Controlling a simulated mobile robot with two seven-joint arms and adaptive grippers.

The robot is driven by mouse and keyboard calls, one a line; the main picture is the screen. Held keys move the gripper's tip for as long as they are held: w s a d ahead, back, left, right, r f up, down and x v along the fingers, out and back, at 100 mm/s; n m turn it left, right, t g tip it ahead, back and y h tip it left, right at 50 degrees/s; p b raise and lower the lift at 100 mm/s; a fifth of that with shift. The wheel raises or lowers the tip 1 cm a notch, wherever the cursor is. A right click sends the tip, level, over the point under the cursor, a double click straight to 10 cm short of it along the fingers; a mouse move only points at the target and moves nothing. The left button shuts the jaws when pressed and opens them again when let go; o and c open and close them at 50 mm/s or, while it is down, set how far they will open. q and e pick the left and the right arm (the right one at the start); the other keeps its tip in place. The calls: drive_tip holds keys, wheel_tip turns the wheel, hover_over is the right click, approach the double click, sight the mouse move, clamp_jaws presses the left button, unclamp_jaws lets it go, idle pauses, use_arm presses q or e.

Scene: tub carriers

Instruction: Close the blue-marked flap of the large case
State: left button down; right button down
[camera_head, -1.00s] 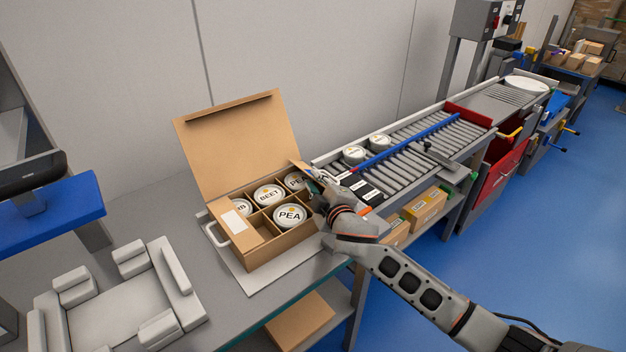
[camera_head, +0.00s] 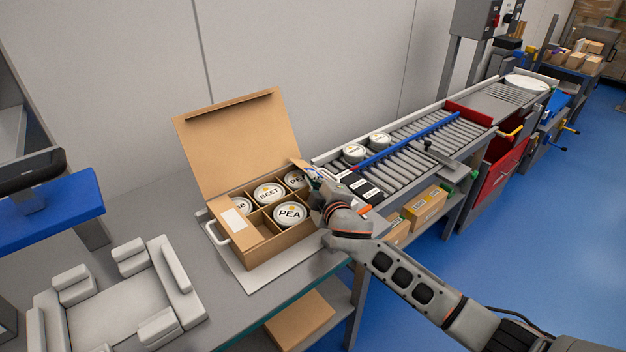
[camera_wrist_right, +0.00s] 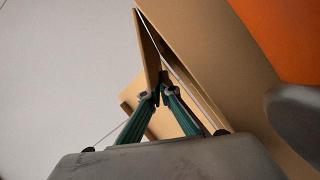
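The large case (camera_head: 272,257) is a brown cardboard box on the bench, holding labelled tubs such as PEA (camera_head: 290,214) and BEET (camera_head: 268,193) between dividers. Its big lid (camera_head: 240,140) stands open at the back. The left end flap (camera_head: 236,224) lies folded inward with a white label. A small flap (camera_head: 300,165) stands up at the right end, a little blue showing beside it. My right gripper (camera_head: 316,184) is at that flap; in the right wrist view its green fingertips (camera_wrist_right: 161,93) are together against cardboard edges. No grip is clear. My left gripper is out of view.
A roller conveyor (camera_head: 405,150) with two tubs and a blue rail runs off to the right, close behind my right gripper. A white tray-like fixture (camera_head: 115,295) is on the bench at the lower left. Cartons (camera_head: 425,205) sit below the conveyor.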

drive_tip(key=shift+a+f+b, duration=0.1)
drive_tip(key=shift+f+b, duration=0.2)
drive_tip(key=shift+s+n, duration=0.1)
drive_tip(key=shift+n, duration=0.2)
drive_tip(key=c, duration=2.3)
unclamp_jaws()
drive_tip(key=shift+c, duration=0.2)
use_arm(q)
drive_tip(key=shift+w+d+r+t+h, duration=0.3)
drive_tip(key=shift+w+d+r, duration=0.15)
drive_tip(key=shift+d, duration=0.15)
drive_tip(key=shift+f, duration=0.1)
use_arm(e)
drive_tip(key=v, duration=1.2)
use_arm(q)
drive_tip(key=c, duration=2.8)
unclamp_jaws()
use_arm(e)
drive_tip(key=shift+f, duration=0.1)
